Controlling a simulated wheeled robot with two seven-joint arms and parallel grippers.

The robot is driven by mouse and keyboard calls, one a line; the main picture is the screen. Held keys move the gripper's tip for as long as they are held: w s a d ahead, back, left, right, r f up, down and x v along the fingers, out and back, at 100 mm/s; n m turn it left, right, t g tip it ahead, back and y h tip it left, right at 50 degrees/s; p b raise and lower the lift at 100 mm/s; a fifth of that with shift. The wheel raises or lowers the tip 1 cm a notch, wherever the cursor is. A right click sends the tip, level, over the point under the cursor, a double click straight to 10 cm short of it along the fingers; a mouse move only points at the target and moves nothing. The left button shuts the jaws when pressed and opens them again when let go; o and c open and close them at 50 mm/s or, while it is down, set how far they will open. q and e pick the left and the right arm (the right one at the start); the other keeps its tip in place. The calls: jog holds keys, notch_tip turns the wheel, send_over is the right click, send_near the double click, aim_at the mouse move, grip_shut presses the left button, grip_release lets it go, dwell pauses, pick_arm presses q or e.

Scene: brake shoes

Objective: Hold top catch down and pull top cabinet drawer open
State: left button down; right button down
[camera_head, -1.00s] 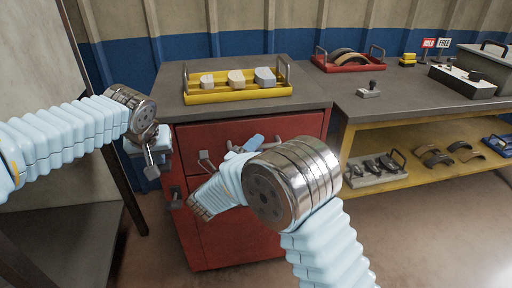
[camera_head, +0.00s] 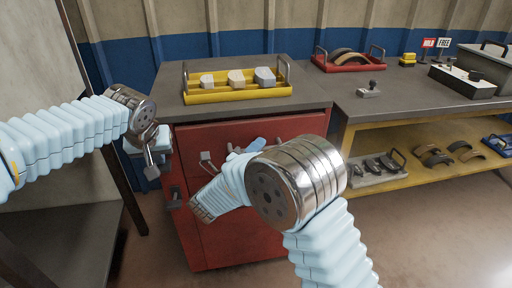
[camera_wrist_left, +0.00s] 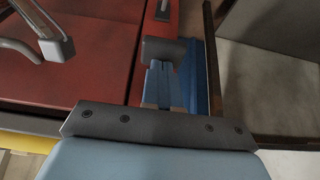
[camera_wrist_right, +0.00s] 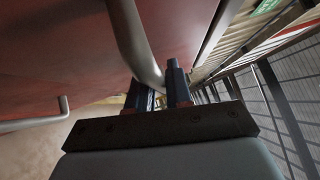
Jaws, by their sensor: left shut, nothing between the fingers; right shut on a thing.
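The red cabinet (camera_head: 240,238) stands under the left part of the grey worktop. Its top drawer front (camera_wrist_left: 80,75) fills the left of the left wrist view. I cannot tell whether it stands slightly out. My left gripper (camera_wrist_left: 163,84) is shut and empty, with its tips at the dark grey top catch (camera_wrist_left: 160,49) on the cabinet's edge; contact is unclear. My right gripper (camera_wrist_right: 161,88) is shut on the drawer's curved metal handle (camera_wrist_right: 136,42). In the head view, my right arm partly hides the handle and drawer.
Another catch (camera_head: 174,202) sits lower on the cabinet's left edge. A yellow tray (camera_head: 238,97) with several pale blocks stands on the worktop above. A red tray (camera_head: 350,66) is further right. A dark post and panel stand close to the left of the cabinet.

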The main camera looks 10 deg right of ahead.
jog(key=s, duration=0.4)
jog(key=c, duration=1.2)
grip_release()
jog(key=shift+o, duration=0.2)
jog(key=v, duration=1.2)
pick_arm(q)
jog(key=shift+r, duration=0.1)
notch_tip(320, 180, up, 11)
